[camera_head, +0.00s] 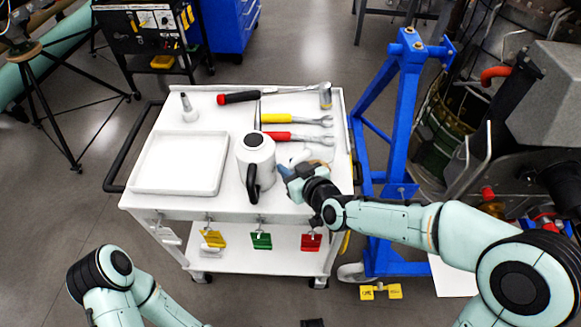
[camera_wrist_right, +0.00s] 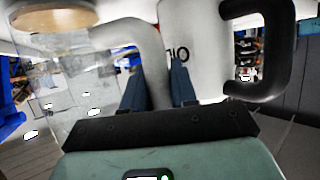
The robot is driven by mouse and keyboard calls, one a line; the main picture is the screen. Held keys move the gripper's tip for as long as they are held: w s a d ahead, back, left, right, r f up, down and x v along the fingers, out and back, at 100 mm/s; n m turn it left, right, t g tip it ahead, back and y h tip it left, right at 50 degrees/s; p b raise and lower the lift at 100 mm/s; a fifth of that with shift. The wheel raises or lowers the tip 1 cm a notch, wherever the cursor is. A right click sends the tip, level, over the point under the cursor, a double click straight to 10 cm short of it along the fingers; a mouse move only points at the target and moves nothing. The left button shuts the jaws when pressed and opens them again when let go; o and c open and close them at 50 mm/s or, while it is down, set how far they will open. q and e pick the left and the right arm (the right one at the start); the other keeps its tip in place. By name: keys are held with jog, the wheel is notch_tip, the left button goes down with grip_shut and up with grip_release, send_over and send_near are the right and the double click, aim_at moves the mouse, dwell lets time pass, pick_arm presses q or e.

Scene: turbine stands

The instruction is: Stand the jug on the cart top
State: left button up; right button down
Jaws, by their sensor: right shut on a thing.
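A clear jug with a tan lid (camera_wrist_right: 55,15) and a pale curved handle (camera_wrist_right: 152,55) fills the left of the right wrist view. The handle lies between the fingers of my right gripper (camera_wrist_right: 157,88), which is shut on it. In the head view the right gripper (camera_head: 287,174) is over the front right of the cart top (camera_head: 225,203), largely hiding the clear jug (camera_head: 321,166). I cannot tell whether the jug's base touches the cart. My left arm shows at the lower left; its gripper is out of view.
A white pot (camera_head: 257,165) with a black handle stands just left of the right gripper. A white tray (camera_head: 180,190), a small white bottle (camera_head: 188,108), wrenches (camera_head: 292,137), a hammer (camera_head: 270,95) and a metal cylinder (camera_head: 325,95) occupy the cart top. A blue stand (camera_head: 402,120) is at right.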

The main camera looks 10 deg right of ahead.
jog(key=shift+f, duration=0.25)
jog(key=c, duration=0.7)
grip_release()
jog(key=shift+o, duration=0.2)
jog(key=v, duration=0.7)
jog(key=shift+b, duration=0.4)
